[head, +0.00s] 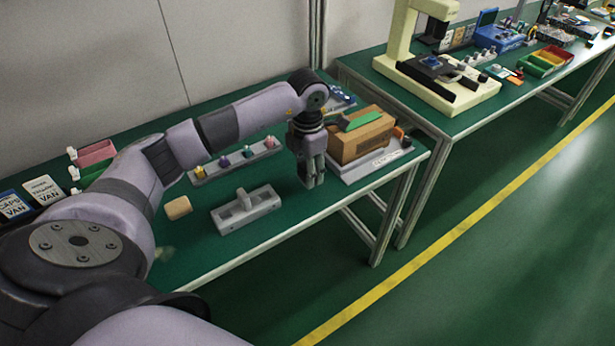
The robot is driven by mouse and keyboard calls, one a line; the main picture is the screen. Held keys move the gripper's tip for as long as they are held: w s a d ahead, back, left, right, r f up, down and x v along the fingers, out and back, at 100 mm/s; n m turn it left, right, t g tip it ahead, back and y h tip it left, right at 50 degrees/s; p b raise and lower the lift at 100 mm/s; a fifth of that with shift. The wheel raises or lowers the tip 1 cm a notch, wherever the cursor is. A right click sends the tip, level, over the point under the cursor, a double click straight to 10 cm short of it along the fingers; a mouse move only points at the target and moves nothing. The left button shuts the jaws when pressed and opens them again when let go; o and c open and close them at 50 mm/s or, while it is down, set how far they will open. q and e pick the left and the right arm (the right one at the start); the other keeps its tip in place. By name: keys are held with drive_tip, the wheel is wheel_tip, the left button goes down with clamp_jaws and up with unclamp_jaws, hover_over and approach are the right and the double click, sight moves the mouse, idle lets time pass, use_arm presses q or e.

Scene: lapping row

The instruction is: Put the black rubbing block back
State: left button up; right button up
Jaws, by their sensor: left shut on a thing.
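My left gripper (312,178) points down above the green bench (262,228), just left of a brown box. It is shut on a small dark piece that looks like the black rubbing block; the fingers hide most of it. No other black block shows clearly on the bench. A grey slotted holder (262,208) with an upright grey piece stands left of the gripper near the front edge. A tan block (178,208) lies left of the holder. My right gripper is not in view.
The brown box (352,147) with a green item on top stands on a pale labelled tray (383,160). A pale rack (207,174) holds several coloured knobs behind the holder. Pink and green bins (96,153) are at left. A second bench with a cream machine (400,42) stands right.

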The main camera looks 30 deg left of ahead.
use_arm(q)
drive_tip(key=shift+f, duration=1.55)
drive_tip(key=shift+f, duration=0.1)
drive_tip(key=o, duration=1)
wheel_tip(320, 180, up, 12)
drive_tip(key=shift+r+b, duration=0.15)
drive_tip(key=shift+b, duration=0.35)
